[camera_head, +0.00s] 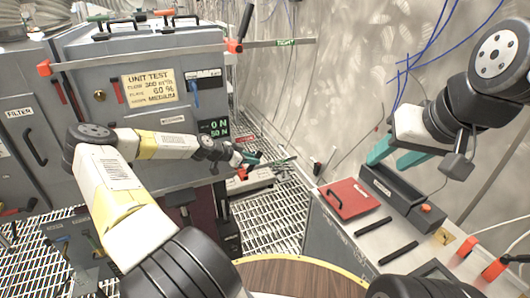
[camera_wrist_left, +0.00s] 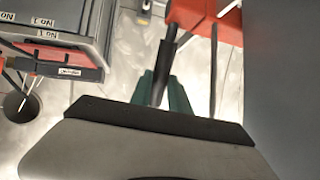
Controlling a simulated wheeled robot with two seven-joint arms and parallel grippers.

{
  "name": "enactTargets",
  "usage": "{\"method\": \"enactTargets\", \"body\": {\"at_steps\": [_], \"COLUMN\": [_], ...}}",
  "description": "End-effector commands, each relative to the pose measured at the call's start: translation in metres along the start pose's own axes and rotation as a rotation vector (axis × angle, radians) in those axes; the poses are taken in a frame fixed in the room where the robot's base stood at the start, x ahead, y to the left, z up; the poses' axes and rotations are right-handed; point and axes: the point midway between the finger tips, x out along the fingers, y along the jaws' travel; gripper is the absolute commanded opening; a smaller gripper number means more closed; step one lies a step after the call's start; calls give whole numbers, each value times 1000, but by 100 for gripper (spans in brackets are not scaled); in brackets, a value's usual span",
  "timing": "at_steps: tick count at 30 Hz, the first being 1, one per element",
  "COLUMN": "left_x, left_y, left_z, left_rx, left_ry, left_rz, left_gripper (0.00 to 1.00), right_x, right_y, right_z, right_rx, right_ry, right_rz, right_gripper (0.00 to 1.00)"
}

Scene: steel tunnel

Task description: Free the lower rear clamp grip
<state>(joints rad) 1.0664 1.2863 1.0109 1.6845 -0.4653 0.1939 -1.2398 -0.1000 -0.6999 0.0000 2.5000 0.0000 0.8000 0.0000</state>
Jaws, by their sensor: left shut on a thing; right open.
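My left gripper (camera_head: 262,162) reaches past the right edge of the grey cabinet (camera_head: 150,95), low at its rear corner. It is small and partly hidden in the head view. In the left wrist view its teal fingers (camera_wrist_left: 163,92) are shut around a dark, rod-like clamp grip (camera_wrist_left: 167,60). A red clamp body (camera_wrist_left: 203,14) sits just above that grip, and a small red part (camera_head: 243,172) shows beside the gripper in the head view. My right gripper (camera_head: 394,152) is open and empty above the right-hand bench.
An upper bar clamp (camera_head: 272,44) with red ends spans the cabinet top. Blue cables hang at the upper right. Grated floor (camera_head: 268,220) lies between.

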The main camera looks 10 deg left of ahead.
Motion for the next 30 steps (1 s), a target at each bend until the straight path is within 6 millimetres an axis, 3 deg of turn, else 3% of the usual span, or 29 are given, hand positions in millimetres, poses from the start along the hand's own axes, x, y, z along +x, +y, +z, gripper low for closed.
{"method": "enactTargets", "body": {"at_steps": [13, 30], "left_x": [-19, -23], "left_y": [-6, -6], "left_z": [8, 10], "left_rx": [-49, -54], "left_ry": [225, 262], "left_rz": [-5, -2], "left_gripper": [0, 0], "right_x": [0, 0], "right_y": [0, 0], "right_z": [0, 0], "right_rx": [0, 0], "right_ry": [0, 0], "right_rz": [0, 0], "right_gripper": [44, 44]}}
